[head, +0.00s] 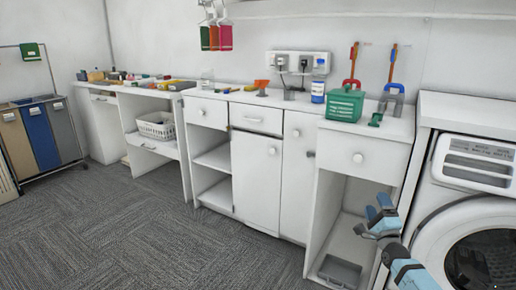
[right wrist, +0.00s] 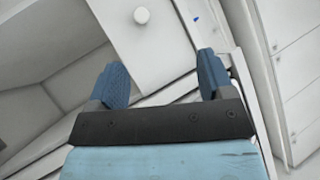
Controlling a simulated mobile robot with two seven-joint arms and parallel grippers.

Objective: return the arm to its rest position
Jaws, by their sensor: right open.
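My right gripper (head: 373,216) is in the lower right of the head view, with blue fingers and a light blue arm link behind it. It is in front of the right-hand end of the white counter, by the open bay under a drawer (head: 357,160). In the right wrist view its two blue fingers (right wrist: 161,72) are spread apart with nothing between them. A white panel with a round knob (right wrist: 141,15) shows beyond the fingers. My left gripper is not in view.
A white washing machine (head: 427,170) stands at the right, close to my right arm. A grey tray (head: 340,271) lies low in the open bay. A green basket (head: 345,104) stands on the counter above. Grey carpet floor (head: 150,230) is clear at the left and middle.

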